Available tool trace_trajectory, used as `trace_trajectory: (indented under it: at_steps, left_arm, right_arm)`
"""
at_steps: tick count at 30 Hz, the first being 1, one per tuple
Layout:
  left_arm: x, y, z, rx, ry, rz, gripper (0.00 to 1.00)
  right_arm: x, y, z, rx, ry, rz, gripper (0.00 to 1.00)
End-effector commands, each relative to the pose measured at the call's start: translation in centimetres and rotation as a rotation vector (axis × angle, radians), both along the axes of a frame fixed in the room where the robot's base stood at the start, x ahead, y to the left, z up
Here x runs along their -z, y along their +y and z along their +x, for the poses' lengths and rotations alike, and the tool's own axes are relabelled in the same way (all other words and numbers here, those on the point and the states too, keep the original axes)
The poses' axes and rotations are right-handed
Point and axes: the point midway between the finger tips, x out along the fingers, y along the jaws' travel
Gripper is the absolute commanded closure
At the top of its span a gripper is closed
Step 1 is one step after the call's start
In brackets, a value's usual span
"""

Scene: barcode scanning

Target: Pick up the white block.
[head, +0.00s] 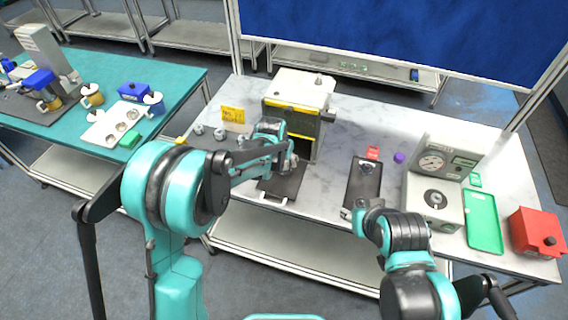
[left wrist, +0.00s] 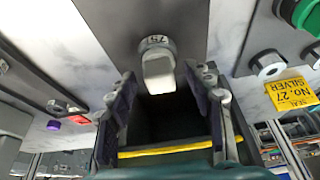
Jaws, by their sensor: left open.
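The white block (left wrist: 158,78) shows in the left wrist view with rounded edges, against a grey round piece (left wrist: 155,43) with dark markings. My left gripper (left wrist: 160,92) is open, with one finger on each side of the block and visible gaps between. In the head view my left gripper (head: 277,138) is at the front of the cream machine with yellow stripes (head: 298,88); I cannot make out the block there. My right gripper (head: 350,212) is low by the table's front edge, partly hidden by its own arm; its jaws are too small to read.
A black plate (head: 357,190) lies mid-table, with a gauge device (head: 433,200), green tray (head: 484,222) and red box (head: 536,232) to the right. A yellow sign (head: 232,115) and small grey pieces (head: 219,134) stand left of the machine. Bare marble lies between machine and plate.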

Motion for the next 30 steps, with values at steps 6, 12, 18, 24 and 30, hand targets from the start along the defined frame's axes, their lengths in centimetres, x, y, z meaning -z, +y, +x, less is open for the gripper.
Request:
trace_trajectory:
  at_steps: [6,12,18,24,30]
  left_arm:
    - [0.0,0.0,0.0,0.000,0.000,0.000,0.91]
    - [0.0,0.0,0.0,0.000,0.000,0.000,1.00]
    - [-0.6,0.0,0.0,0.000,0.000,0.000,1.00]
    - [-4.1,0.0,0.0,0.000,0.000,0.000,1.00]
    - [-8.1,0.0,0.0,0.000,0.000,0.000,1.00]
  right_arm:
    - [0.0,0.0,0.0,0.000,0.000,0.000,0.60]
    - [0.0,0.0,0.0,0.000,0.000,0.000,0.60]
    - [-0.1,0.0,0.0,0.000,0.000,0.000,0.60]
    - [-0.9,0.0,0.0,0.000,0.000,0.000,0.60]
    - [-1.7,0.0,0.0,0.000,0.000,0.000,0.60]
